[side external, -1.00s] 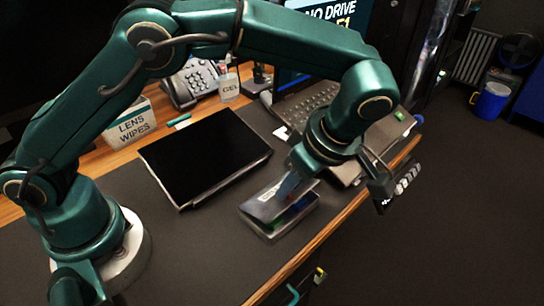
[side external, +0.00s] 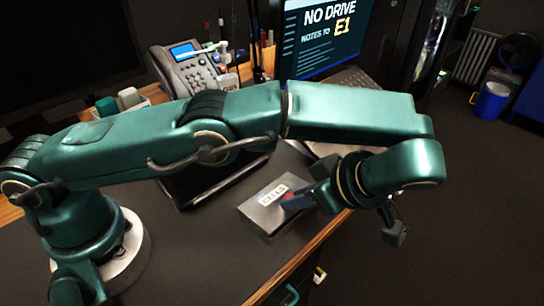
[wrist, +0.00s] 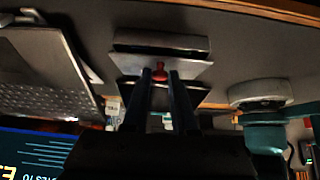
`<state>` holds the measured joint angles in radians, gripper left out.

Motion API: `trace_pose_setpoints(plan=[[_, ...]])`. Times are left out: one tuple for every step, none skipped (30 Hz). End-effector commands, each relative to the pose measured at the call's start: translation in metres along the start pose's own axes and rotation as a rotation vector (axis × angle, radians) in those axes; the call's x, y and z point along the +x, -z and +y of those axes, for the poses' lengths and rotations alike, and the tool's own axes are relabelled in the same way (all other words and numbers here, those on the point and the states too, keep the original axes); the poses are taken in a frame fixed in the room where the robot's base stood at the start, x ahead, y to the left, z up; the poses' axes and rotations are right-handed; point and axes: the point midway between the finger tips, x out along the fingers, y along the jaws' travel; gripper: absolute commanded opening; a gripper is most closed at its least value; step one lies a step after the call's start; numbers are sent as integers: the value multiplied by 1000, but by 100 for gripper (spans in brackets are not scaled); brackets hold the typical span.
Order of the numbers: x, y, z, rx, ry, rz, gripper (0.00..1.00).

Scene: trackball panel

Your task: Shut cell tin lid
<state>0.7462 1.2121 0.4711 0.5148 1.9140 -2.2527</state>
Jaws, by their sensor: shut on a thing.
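The grey cell tin (side external: 262,222) stands on the dark desk mat near the desk's front edge; it also shows at the top of the wrist view (wrist: 160,43). Its lid (side external: 262,196), with a white label reading CELLS, lies low over the tin, and the inside is hidden. I cannot tell whether the lid is fully seated. My gripper (side external: 290,203) reaches in from the right at the lid's edge. In the wrist view my gripper's fingers (wrist: 160,78) are closed around a small red tab (wrist: 159,71) at that edge.
A dark flat panel (side external: 185,190) lies left of the tin, partly behind my arm. A phone (side external: 185,68), a monitor (side external: 325,35) and a keyboard (side external: 355,78) stand at the back. The mat in front of the tin is clear.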

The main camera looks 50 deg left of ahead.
Motion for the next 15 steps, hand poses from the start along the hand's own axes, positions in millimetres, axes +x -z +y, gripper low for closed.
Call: trace_pose_setpoints(plan=[[1,-1,-1,2,3,8,0],[1,-2,-1,2,3,11,0],[1,-2,-1,2,3,14,0],[1,-2,-1,2,3,16,0],[2,-2,-1,2,4,19,0],[1,-3,-1,2,3,21,0],[1,-3,-1,3,3,23,0],[1,-3,-1,3,3,24,0],[2,-3,-1,3,3,26,0],[2,-3,-1,3,3,28,0],[2,-3,-1,3,3,29,0],[2,-3,-1,3,4,30,0],[2,-3,-1,3,4,30,0],[2,-3,-1,3,3,30,0],[2,-3,-1,3,3,30,0]])
